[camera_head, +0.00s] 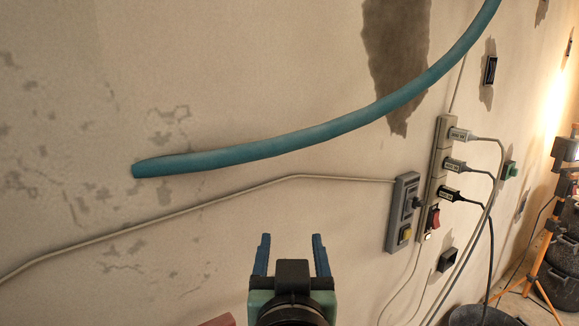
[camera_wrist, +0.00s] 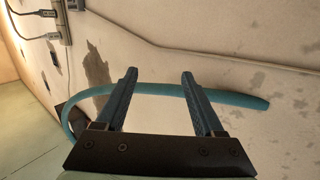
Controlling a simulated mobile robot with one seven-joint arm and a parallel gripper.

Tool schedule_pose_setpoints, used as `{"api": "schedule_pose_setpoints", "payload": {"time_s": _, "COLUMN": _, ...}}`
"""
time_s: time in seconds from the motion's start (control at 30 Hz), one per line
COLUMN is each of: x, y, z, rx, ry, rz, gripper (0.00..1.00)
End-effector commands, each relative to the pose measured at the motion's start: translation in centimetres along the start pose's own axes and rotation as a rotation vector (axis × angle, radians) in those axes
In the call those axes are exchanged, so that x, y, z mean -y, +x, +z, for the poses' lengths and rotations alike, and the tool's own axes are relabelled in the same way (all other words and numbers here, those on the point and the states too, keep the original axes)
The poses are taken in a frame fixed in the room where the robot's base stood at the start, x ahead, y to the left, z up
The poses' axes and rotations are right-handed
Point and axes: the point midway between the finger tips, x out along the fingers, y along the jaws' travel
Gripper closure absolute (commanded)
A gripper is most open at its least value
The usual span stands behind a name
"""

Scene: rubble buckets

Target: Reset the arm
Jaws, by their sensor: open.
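My gripper (camera_head: 292,252) shows at the bottom middle of the head view, with its two blue fingers apart and nothing between them. The gripper also fills the lower middle of the wrist view (camera_wrist: 160,85), open and empty, with bare wall and a teal hose beyond the fingers. The rest of my arm is mostly hidden below the head view's lower edge.
A teal hose (camera_head: 290,140) curves across the wall. A power strip (camera_head: 436,175) with plugged cables and a grey switch box (camera_head: 402,212) are right of my gripper. Black buckets (camera_head: 560,285) and an orange stand (camera_head: 557,240) are at far right.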

Motion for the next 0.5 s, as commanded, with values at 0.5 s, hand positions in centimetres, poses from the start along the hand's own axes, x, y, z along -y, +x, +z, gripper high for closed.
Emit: {"api": "schedule_pose_setpoints", "payload": {"time_s": 0.5, "x": 0.3, "y": -11.9, "z": -19.3, "rx": -0.783, "ry": -0.015, "rz": 0.000, "gripper": 0.30}}
